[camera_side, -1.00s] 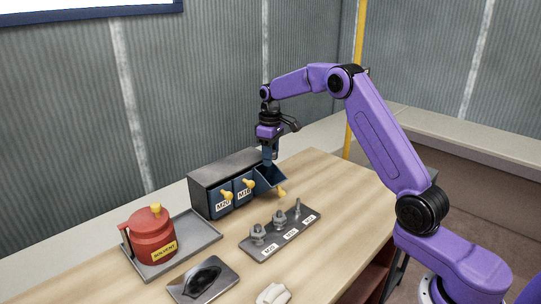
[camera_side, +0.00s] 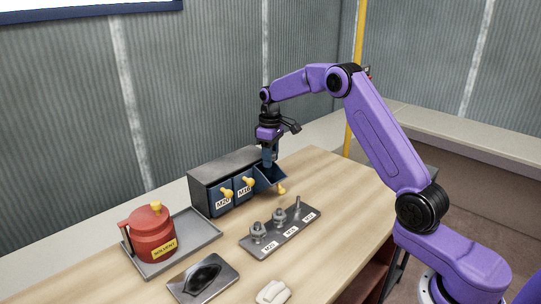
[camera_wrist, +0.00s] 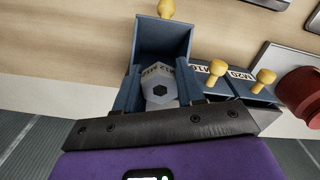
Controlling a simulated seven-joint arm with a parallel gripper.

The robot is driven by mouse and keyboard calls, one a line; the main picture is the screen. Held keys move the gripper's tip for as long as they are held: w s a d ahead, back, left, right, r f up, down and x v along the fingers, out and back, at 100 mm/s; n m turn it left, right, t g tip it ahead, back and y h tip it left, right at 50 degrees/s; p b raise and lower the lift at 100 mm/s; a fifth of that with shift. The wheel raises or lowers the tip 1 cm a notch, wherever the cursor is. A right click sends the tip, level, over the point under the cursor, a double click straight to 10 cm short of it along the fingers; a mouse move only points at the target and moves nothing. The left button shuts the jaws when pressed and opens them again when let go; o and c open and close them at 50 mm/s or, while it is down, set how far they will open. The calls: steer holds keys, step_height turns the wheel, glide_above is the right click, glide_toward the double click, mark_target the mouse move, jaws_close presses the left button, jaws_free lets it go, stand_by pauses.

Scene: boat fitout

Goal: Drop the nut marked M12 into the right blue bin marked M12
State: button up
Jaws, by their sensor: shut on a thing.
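A grey hex nut (camera_wrist: 159,86) with partly legible marking sits between the fingers of my gripper (camera_wrist: 158,92) in the wrist view. My gripper is shut on it. In the side view my gripper (camera_side: 268,162) points down at the open right blue bin (camera_side: 272,178), and the nut is hidden there. The bin is pulled out and tilted, with its yellow knob in front. In the wrist view the open bin (camera_wrist: 163,36) lies beyond the nut, and the fingertips are over or inside its mouth; I cannot tell how deep.
Two shut bins marked M20 (camera_side: 223,205) and M16 (camera_side: 243,195) are left of the open bin in the grey cabinet (camera_side: 205,178). A post rack (camera_side: 281,233) holds nuts on two posts; the right post is bare. A red solvent can (camera_side: 152,236) stands on a tray.

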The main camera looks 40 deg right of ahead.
steer(key=shift+f, duration=0.65)
stand_by(0.3)
steer(key=o, duration=1.2)
steer(key=shift+o, duration=0.2)
steer(key=shift+d+r, duration=0.1)
step_height(320, 180, up, 8)
stand_by(0.7)
